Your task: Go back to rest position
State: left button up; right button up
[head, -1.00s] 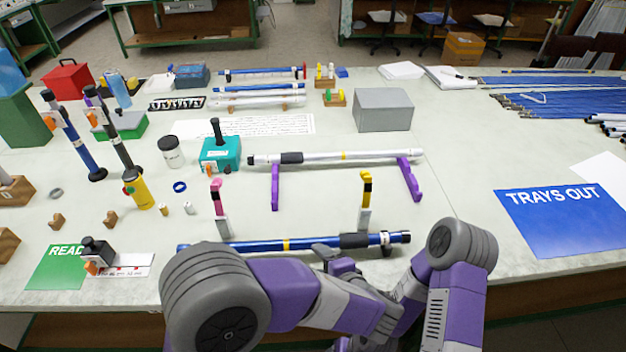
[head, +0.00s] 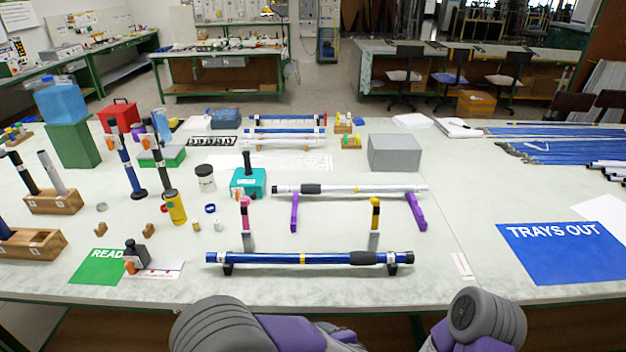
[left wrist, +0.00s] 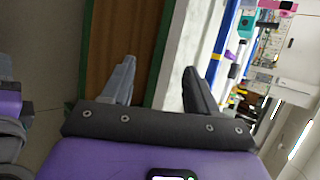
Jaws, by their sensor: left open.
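My left gripper (left wrist: 160,88) is open in the left wrist view, with nothing between its fingers. It faces the front edge of the table, and the view is turned on its side. In the head view only grey and purple arm links of mine show at the bottom edge; neither gripper's fingers show there. The blue rod (head: 320,258) lies level on two dark supports near the table's front. The white rod (head: 345,190) lies behind it on purple supports (head: 416,210).
The table's front edge (head: 560,297) runs between my arms and the objects. A blue TRAYS OUT mat (head: 565,250) lies at the right, a green mat (head: 95,268) at the left. A grey box (head: 395,152) stands farther back. The table right of the rods is mostly clear.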

pick_arm(q)
jog(key=s+a+f+n+g+h+p, duration=0.1)
jog(key=s+a+f+n+g+h, duration=0.25)
jog(key=s+f+g, duration=0.4)
jog(key=s+a+f+n+g+h, duration=0.3)
jog(key=s+f+n+g, duration=0.15)
jog(key=f, duration=0.65)
jog(key=a+f+n+t+h, duration=0.3)
jog(key=a+f+n+t, duration=0.1)
jog(key=n, duration=0.6)
jog(key=shift+w+a+f+p, duration=0.3)
jog(key=shift+a+f, duration=0.45)
jog(key=shift+a, duration=0.15)
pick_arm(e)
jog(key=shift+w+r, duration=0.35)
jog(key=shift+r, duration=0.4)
